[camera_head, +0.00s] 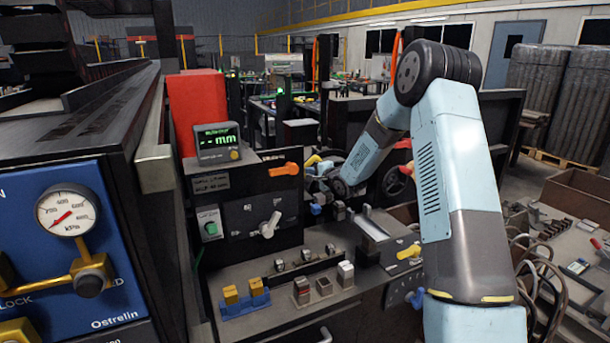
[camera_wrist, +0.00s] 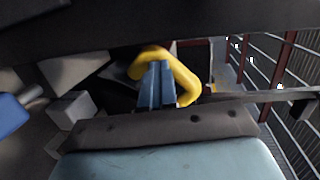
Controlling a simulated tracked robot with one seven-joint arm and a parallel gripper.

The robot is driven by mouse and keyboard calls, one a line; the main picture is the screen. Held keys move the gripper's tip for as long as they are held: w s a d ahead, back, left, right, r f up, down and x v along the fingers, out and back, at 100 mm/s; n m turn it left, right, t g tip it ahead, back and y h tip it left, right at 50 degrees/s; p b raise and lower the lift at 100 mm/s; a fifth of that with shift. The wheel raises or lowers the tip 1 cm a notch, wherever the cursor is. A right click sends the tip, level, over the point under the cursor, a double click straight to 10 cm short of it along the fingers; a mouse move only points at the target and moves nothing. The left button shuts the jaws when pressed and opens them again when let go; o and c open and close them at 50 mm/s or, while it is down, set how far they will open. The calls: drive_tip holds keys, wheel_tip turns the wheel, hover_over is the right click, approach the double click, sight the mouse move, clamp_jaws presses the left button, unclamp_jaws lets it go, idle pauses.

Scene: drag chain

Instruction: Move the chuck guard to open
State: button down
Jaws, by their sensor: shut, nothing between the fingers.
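My gripper (camera_wrist: 157,70) shows in the wrist view with its two blue-grey fingers together, shut and empty. A curved yellow handle (camera_wrist: 185,80) bends over the fingertips and down their right side. It looks very close to them, but I cannot tell if they touch. In the head view, a yellow part (camera_head: 324,167) shows beside the end of my arm, at the lathe's chuck area; my fingers are not clear there. The chuck guard's panel is not clearly distinguishable in either view, so I cannot tell its position.
A blue knob (camera_wrist: 12,115) and a grey block (camera_wrist: 72,108) lie left of my fingers. An orange lever (camera_head: 284,169) and a grey selector lever (camera_head: 270,224) are on the machine panel. A tool shelf with a blue holder (camera_head: 246,304) stands in front. A dark bar crosses the wrist view's top.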

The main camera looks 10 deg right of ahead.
drive_tip(key=shift+w+r, duration=0.1)
drive_tip(key=f+v, duration=0.2)
drive_tip(key=v, duration=1.1)
drive_tip(key=shift+s+d+r, duration=0.2)
drive_tip(key=shift+s+r, duration=0.1)
drive_tip(key=shift+s, duration=0.25)
drive_tip(key=shift+r, duration=0.1)
